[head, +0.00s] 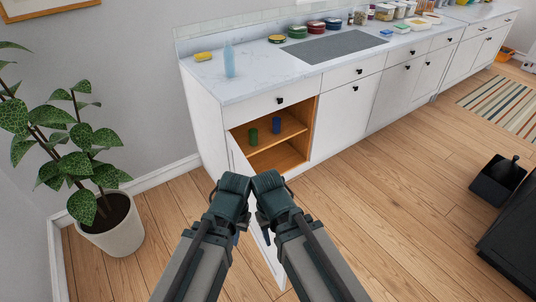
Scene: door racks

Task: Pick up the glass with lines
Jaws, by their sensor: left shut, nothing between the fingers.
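A dark green glass (253,136) and a blue glass (276,126) stand upright on the wooden shelf (290,128) inside an open base cabinet. They are too small to tell which one has lines. My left gripper (232,190) is shut and empty, in front of and below the cabinet opening. My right gripper (268,190) is close beside it, and its fingers do not show clearly. Both grippers are apart from the glasses.
The open white cabinet door (239,158) swings out towards me, partly hidden behind my arms. The counter (240,86) holds a light blue bottle (229,61) and a yellow sponge-like item (203,57). A potted plant (112,228) stands left.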

